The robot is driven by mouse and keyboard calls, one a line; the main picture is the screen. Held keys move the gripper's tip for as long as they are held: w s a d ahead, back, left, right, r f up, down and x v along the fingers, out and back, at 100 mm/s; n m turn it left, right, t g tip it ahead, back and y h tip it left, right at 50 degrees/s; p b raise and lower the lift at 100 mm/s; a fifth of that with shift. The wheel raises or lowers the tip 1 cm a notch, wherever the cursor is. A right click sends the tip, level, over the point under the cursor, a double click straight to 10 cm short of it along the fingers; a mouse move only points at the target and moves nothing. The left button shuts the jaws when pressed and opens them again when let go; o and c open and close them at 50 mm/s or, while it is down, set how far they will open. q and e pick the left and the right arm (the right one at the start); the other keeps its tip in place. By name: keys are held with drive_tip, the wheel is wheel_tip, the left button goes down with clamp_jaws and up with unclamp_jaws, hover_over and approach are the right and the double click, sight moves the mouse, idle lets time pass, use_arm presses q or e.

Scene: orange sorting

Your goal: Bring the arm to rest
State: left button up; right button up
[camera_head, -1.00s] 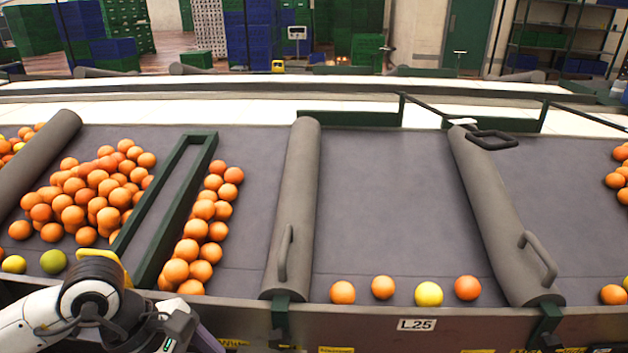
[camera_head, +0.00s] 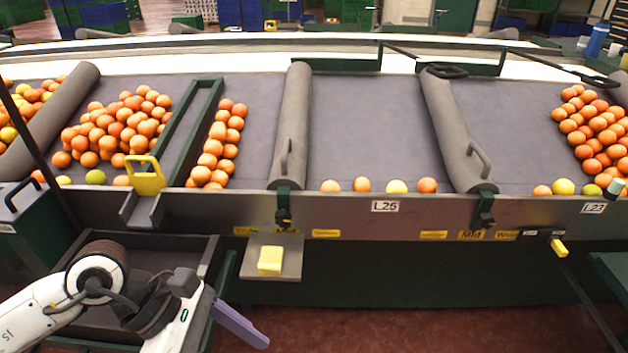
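My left arm comes in from the lower left. Its gripper (camera_head: 240,325) is low, in front of the sorting table and away from the fruit. A purple-grey finger-like part points down to the right, and I cannot tell whether the gripper is open or shut. No fruit shows at it. My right arm and gripper are out of view.
Oranges (camera_head: 120,125) are piled on the left of the grey table (camera_head: 365,125), and another pile (camera_head: 600,130) lies at the right. Grey rollers (camera_head: 292,125) divide the table. A dark open bin (camera_head: 150,255) is beside my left arm. A small shelf (camera_head: 290,262) juts from the front.

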use_arm(q)
drive_tip(key=s+d+r+n+h, duration=0.25)
drive_tip(key=d+r+h, duration=0.25)
drive_tip(key=d, duration=0.3)
drive_tip(key=w+d+r+n+t+h, duration=0.2)
drive_tip(key=w+r+n+t+h, duration=0.5)
drive_tip(key=n, duration=0.9)
drive_tip(key=w+a+f+n+t+y, duration=0.7)
drive_tip(key=n+t, duration=0.3)
drive_tip(key=n, duration=0.6)
drive_tip(key=s+a+f+n+y, duration=0.1)
drive_tip(key=a+f+n+y, duration=0.25)
drive_tip(key=f, duration=0.25)
drive_tip(key=s+a+f+n+y, duration=0.1)
drive_tip(key=a+f+n+y, duration=0.25)
drive_tip(key=f+n, duration=0.2)
drive_tip(key=s+a+f+n+g+y, duration=0.3)
drive_tip(key=s+f+n+g, duration=0.3)
drive_tip(key=s+f, duration=0.6)
wheel_tip(320, 180, down, 5)
drive_tip(key=shift+s+r+n+g, duration=0.2)
drive_tip(key=shift+s+n+g, duration=0.15)
drive_tip(key=shift+n, duration=0.3)
